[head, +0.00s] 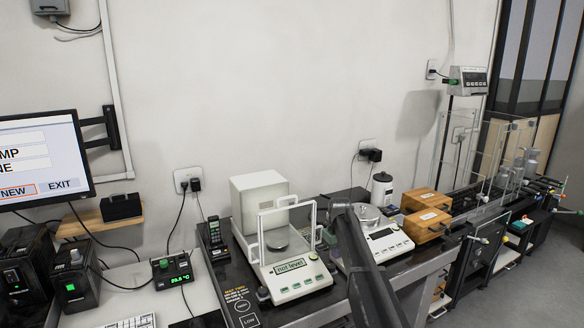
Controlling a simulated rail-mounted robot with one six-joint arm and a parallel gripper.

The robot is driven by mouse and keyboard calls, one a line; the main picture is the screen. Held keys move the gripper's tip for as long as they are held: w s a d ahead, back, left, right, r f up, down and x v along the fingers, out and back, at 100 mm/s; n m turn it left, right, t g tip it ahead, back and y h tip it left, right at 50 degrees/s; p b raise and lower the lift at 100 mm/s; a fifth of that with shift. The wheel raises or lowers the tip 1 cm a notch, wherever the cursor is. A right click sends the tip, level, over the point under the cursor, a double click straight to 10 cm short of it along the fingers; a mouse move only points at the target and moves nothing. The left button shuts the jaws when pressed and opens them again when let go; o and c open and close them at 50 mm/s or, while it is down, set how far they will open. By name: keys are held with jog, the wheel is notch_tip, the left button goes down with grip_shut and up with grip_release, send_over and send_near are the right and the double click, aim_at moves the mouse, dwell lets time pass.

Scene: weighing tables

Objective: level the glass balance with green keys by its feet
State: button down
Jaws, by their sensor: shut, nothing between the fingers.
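The glass balance (300,285) with green keys stands on the dark weighing table, left of the middle. It has a white rear housing, clear panes with white frames, and a round pan (277,246) inside. Its front display (291,266) reads "not level". A small dark foot (262,294) shows at its front left corner; the other feet are hidden or too small to make out. My dark arm crosses the picture just right of this balance. I cannot make out my gripper in this view.
A second white balance (385,243) with a round pan stands to the right, partly behind my arm. Wooden boxes (424,226) and a tall glass enclosure (480,160) stand further right. A handset (215,233) and a green-lit readout (172,270) are at left.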

aim_at(331, 268)
notch_tip(331, 268, down, 7)
jog(key=b, duration=0.6)
jog(key=shift+b, duration=0.35)
jog(key=shift+s+r, duration=0.2)
jog(key=shift+s, duration=0.2)
jog(key=shift+a+b, duration=0.1)
jog(key=shift+b, duration=0.2)
jog(key=shift+w+d, duration=0.35)
jog(key=shift+w, duration=0.2)
jog(key=shift+s, duration=0.1)
